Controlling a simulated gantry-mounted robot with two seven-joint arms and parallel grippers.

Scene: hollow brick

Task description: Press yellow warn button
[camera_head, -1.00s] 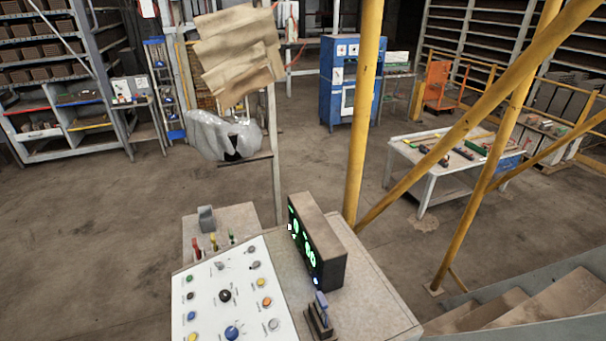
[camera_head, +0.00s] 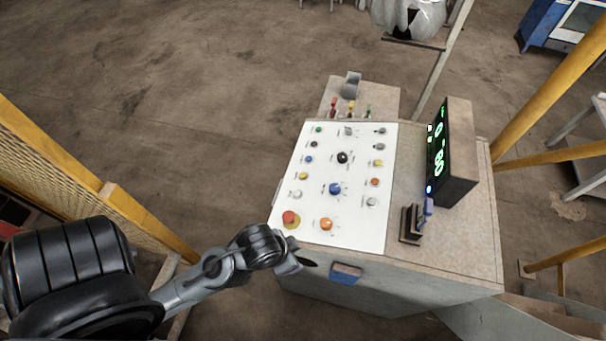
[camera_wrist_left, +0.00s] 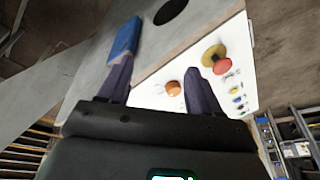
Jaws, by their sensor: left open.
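A white control panel (camera_head: 320,210) with several buttons and knobs lies on top of the grey console. One yellow button (camera_head: 303,176) is in its left column and another yellow button (camera_head: 378,162) is on its right side. The labels are too small to read. My left gripper (camera_head: 303,265) is just off the panel's near edge, close to the red button on a yellow base (camera_head: 290,218) and the orange button (camera_head: 326,224). In the left wrist view, my left gripper (camera_wrist_left: 160,75) is open and empty, its fingers apart above the panel edge. My right gripper is not in view.
A black display box (camera_head: 458,155) with green digits stands right of the panel, behind a small blue-topped lever (camera_head: 420,220). A blue piece (camera_head: 346,272) sits on the console's front. A yellow mesh fence (camera_head: 70,165) runs along the left.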

